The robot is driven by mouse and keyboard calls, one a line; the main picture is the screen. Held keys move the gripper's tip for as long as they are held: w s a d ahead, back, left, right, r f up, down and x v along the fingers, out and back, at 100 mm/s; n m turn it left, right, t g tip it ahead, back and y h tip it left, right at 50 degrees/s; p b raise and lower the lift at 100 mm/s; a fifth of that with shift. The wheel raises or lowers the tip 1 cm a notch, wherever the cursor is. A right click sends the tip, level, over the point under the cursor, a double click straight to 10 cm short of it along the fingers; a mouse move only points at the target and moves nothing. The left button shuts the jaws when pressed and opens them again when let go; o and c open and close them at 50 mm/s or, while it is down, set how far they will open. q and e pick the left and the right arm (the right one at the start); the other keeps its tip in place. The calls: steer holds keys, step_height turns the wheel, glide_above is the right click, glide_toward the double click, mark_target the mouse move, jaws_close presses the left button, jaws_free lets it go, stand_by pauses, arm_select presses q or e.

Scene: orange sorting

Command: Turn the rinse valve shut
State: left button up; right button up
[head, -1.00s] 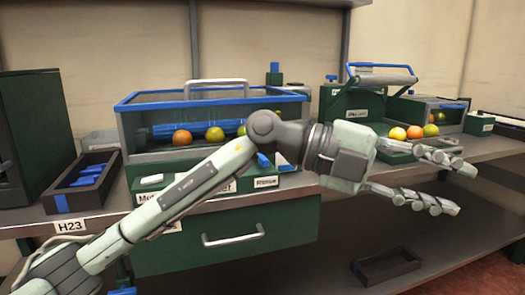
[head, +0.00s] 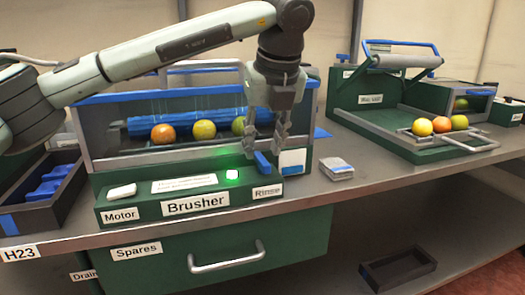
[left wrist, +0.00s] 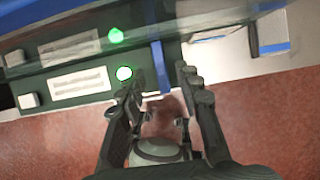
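The rinse valve's blue lever (head: 263,164) stands at the right end of the green brusher panel, above the label "Rinse" (head: 268,192). It also shows as a blue bar in the left wrist view (left wrist: 157,55). My left gripper (head: 265,149) points down over the lever from above. Its two fingers are apart, one on each side of the lever, and hold nothing that I can see. In the left wrist view the lever lies between and just beyond the fingertips. Whether a finger touches it I cannot tell. My right gripper is not in view.
A green light (head: 232,175) glows on the panel beside the lever. The brusher's blue-rimmed tank (head: 100,160) with several fruits stands behind. A green tray (head: 380,140) with fruits is at right. A dark bin (head: 65,195) is at left.

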arm_select(q)
steer(key=shift+x, duration=1.35)
jaws_close()
